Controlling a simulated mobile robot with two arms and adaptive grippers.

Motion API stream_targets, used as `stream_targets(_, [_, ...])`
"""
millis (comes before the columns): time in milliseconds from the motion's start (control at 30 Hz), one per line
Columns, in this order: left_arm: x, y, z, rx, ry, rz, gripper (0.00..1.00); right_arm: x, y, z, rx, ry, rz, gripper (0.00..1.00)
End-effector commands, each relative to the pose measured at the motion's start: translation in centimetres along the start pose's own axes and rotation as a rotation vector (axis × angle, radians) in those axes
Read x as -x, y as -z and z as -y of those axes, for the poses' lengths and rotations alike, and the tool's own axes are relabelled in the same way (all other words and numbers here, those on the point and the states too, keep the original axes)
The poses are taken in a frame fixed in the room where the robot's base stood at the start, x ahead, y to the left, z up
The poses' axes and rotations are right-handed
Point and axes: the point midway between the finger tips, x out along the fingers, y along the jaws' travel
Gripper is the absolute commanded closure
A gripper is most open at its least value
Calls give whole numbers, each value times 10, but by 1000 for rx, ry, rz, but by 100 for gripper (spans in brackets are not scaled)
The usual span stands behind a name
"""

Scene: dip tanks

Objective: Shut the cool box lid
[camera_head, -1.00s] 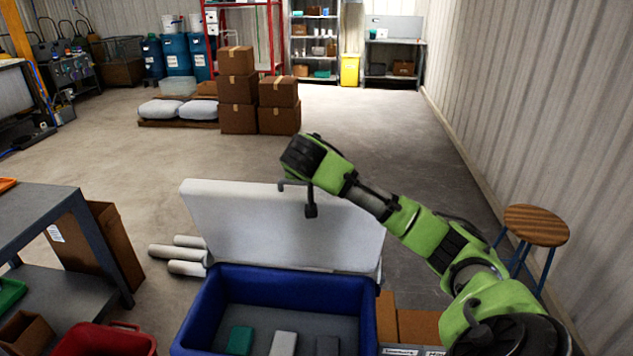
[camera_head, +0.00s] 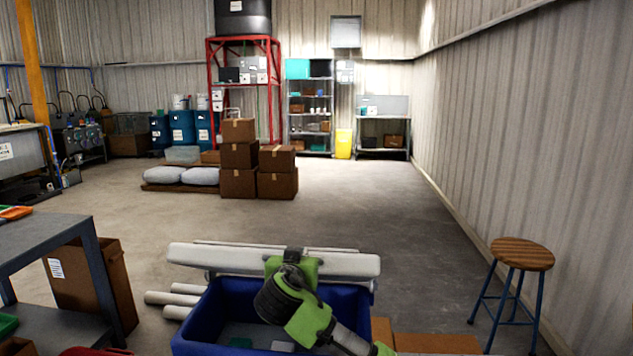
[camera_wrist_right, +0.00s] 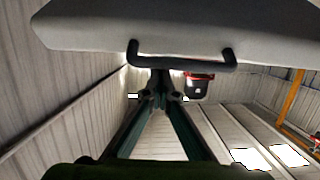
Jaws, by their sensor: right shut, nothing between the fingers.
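The cool box (camera_head: 192,322) is a blue open-topped tub at the bottom centre of the head view. Its white lid (camera_head: 215,258) is partly open above the back of the tub, seen nearly edge-on. My right gripper (camera_head: 292,258) is at the middle of the lid's edge, its fingers largely hidden by my wrist. In the right wrist view, its fingers (camera_wrist_right: 160,80) are shut and empty, close to the lid's black handle (camera_wrist_right: 182,62); I cannot tell whether they touch. The pale lid (camera_wrist_right: 150,25) fills the top of that view. My left gripper is out of view.
A grey workbench (camera_head: 45,238) and a tall brown carton (camera_head: 85,285) stand at the left. White rolls (camera_head: 172,298) lie beside the tub. Cartons (camera_head: 430,342) sit at its right, with a wooden stool (camera_head: 522,254) further right.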

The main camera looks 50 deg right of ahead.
Motion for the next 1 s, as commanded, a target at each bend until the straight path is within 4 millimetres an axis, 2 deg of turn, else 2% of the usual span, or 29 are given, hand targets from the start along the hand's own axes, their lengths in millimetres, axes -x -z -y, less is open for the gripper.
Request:
stream_targets(33, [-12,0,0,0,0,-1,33,2,-18,0,1,0,6,100])
stream_targets(100, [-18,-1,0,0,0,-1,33,5,-28,0,0,1,7,100])
stream_targets(333, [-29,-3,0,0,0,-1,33,13,-49,0,2,0,5,100])
stream_targets(567, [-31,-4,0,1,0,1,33,16,-54,0,1,0,4,100])
stream_targets(1000, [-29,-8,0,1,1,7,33,15,-51,0,0,-1,2,100])
